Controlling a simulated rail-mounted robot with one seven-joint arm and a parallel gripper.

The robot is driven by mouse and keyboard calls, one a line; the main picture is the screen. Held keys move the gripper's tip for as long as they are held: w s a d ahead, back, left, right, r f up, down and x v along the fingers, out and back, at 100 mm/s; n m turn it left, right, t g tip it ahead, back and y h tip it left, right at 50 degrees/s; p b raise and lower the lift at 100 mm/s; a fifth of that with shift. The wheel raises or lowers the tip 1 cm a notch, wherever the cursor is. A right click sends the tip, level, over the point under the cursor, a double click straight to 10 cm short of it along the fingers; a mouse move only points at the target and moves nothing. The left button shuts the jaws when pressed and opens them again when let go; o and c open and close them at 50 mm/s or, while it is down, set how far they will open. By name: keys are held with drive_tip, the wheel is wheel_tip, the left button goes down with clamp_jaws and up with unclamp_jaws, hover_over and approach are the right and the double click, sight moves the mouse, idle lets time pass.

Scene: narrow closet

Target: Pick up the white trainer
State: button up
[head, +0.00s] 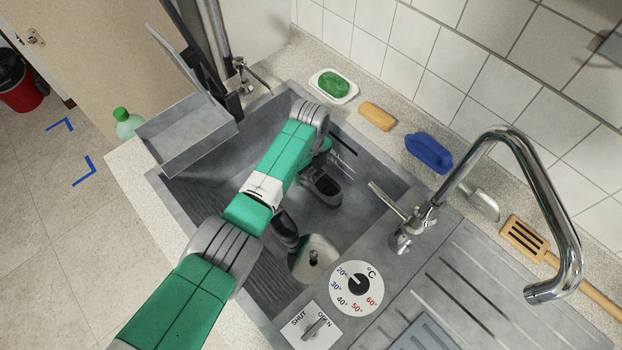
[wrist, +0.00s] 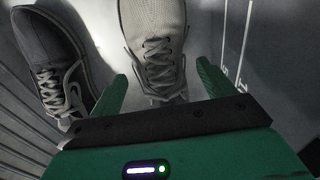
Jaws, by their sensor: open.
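In the wrist view the white trainer (wrist: 158,35), cream with pale laces, lies on the sink floor with its upper end cut off by the frame. My gripper (wrist: 162,78) is open, one green finger on each side of the trainer's laced part. I cannot tell whether the fingers touch it. A dark grey shoe (wrist: 45,55) with light laces lies to its left. A dark shoe opening (head: 322,188) shows beside the arm.
A tall chrome tap (head: 545,180) arches at the right. A temperature dial (head: 356,287) and a shut/open switch (head: 313,325) sit on the near rim. A grey tray (head: 185,135) overhangs the left rim.

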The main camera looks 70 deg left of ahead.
wheel_tip(320, 180, down, 2)
drive_tip(key=shift+f, duration=0.1)
drive_tip(key=c, duration=1.3)
drive_tip(key=shift+o, duration=0.2)
wheel_tip(320, 180, up, 18)
drive_tip(key=p, duration=0.6)
